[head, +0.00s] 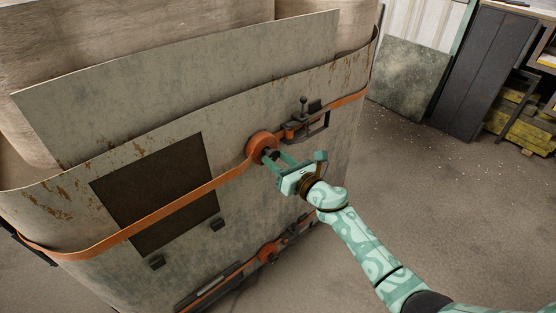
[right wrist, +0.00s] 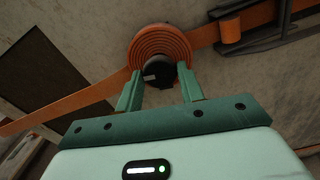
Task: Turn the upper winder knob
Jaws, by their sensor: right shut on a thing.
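The upper winder is a round orange strap coil (head: 258,144) on the front of a large worn metal-clad block. Its dark knob (right wrist: 158,73) sits at the coil's centre and is partly hidden by the fingers in the head view. My right gripper (head: 274,157) reaches in from the lower right, with its green fingers on either side of the knob. In the right wrist view the fingers (right wrist: 159,88) are shut on the knob, just below the coil (right wrist: 160,42). My left gripper is not in view.
An orange strap (head: 165,212) runs across the block, past a dark square panel (head: 150,190). A ratchet buckle with a lever (head: 304,122) is right of the coil. A lower winder (head: 268,252) is below.

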